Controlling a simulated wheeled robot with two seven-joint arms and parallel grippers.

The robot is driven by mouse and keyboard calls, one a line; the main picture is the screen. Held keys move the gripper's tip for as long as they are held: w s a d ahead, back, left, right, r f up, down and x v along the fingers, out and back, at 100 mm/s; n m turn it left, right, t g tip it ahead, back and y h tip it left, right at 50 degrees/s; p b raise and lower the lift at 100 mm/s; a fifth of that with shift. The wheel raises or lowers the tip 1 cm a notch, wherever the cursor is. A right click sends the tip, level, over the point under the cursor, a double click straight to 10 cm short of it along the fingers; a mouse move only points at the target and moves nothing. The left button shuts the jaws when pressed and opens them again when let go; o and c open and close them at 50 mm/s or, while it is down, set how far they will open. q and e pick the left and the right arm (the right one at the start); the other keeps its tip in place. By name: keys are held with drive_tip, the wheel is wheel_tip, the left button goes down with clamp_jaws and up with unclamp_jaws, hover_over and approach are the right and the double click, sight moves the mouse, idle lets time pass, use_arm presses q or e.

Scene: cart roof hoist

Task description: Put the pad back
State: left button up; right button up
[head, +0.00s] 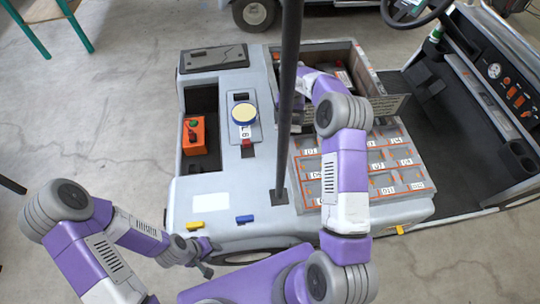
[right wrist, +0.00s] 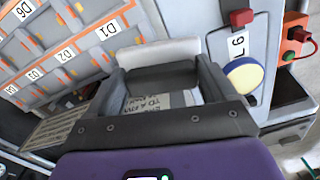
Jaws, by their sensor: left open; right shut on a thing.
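My right gripper (right wrist: 160,68) is shut on a dark block with a pale rounded end (right wrist: 160,50), seen between its two grey fingers in the right wrist view. I cannot tell for sure whether this block is the pad. In the head view the right hand is partly hidden by the dark pole and my own arm, above the cart near the open compartment. My left gripper (head: 203,262) is open and empty by the cart's near edge. A round cream disc with a blue rim (head: 243,114) sits on the cart deck; it also shows in the right wrist view (right wrist: 243,77).
The dark pole (head: 289,100) rises from the deck. Labelled orange-edged cells (head: 365,165) fill the right side, below an open compartment (head: 345,50). An orange box (head: 194,134) sits in the left recess. Dashboard and steering wheel (head: 415,10) are at right.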

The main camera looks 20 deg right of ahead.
drive_tip(key=a+f+n+b, duration=0.1)
drive_tip(key=w+a+f+b, duration=0.1)
drive_tip(key=w+a+f+n+b, duration=0.1)
drive_tip(key=a, duration=0.1)
drive_tip(key=shift+f+n, duration=0.15)
drive_tip(key=shift+n, duration=0.15)
wheel_tip(320, 180, down, 10)
drive_tip(key=b, duration=0.2)
drive_tip(key=shift+w+b, duration=0.1)
drive_tip(key=shift+b, duration=0.3)
use_arm(q)
wheel_tip(320, 180, down, 7)
drive_tip(key=shift+a, duration=0.25)
drive_tip(key=shift+s, duration=0.1)
drive_tip(key=shift+f, duration=0.15)
use_arm(e)
drive_tip(key=shift+f+b, duration=0.4)
drive_tip(key=shift+f, duration=0.15)
drive_tip(key=o, duration=0.8)
drive_tip(key=shift+r+p, duration=0.4)
drive_tip(key=shift+r, duration=0.15)
use_arm(q)
wheel_tip(320, 180, up, 3)
drive_tip(key=p, duration=0.3)
use_arm(e)
wheel_tip(320, 180, up, 12)
drive_tip(key=shift+r, duration=0.1)
